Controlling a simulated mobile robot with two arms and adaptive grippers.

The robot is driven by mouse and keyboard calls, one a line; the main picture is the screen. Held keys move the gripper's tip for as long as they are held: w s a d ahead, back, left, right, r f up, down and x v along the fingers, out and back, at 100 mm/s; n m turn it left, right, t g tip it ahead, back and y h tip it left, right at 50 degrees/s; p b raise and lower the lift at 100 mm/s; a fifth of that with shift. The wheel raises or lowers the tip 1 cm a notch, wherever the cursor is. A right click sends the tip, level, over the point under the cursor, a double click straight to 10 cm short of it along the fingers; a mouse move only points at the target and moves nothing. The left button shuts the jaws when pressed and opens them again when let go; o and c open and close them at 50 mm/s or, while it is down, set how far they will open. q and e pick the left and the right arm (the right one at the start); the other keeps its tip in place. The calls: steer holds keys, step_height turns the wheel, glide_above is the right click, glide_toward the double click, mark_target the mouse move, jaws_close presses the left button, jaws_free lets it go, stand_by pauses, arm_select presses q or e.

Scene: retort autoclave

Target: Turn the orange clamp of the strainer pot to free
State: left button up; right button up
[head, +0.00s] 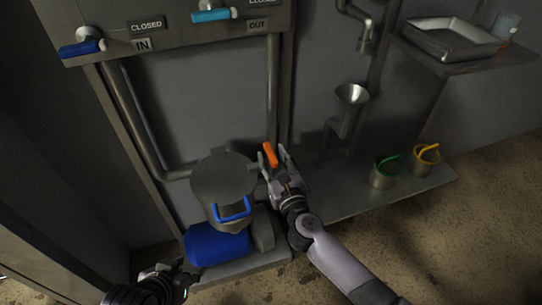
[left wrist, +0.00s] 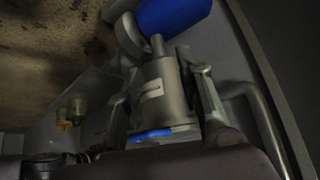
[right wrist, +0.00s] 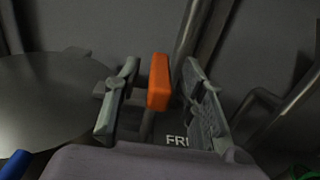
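The orange clamp (head: 270,154) is a short bar at the right side of the grey strainer pot (head: 222,180), which has a flat round lid and a blue handle (head: 233,210). My right gripper (head: 275,162) is at the clamp. In the right wrist view the clamp (right wrist: 159,82) stands between the open fingers (right wrist: 158,95), nearer the left finger, with a gap on the right. Partly hidden letters "FR" show below it. My left gripper (head: 182,277) is low, in front of the blue motor. Its fingers look spread in the left wrist view (left wrist: 160,95), with nothing gripped.
A blue motor (head: 217,245) lies in front of the pot. Pipes (head: 140,115) rise behind it to a panel with blue valve levers (head: 82,47). Green-handled (head: 383,178) and yellow-handled (head: 425,160) pots stand at the right. A funnel (head: 351,95) is above the shelf.

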steer(key=shift+w+a, duration=0.25)
steer(key=shift+w, duration=0.45)
steer(key=shift+c, duration=0.3)
jaws_close()
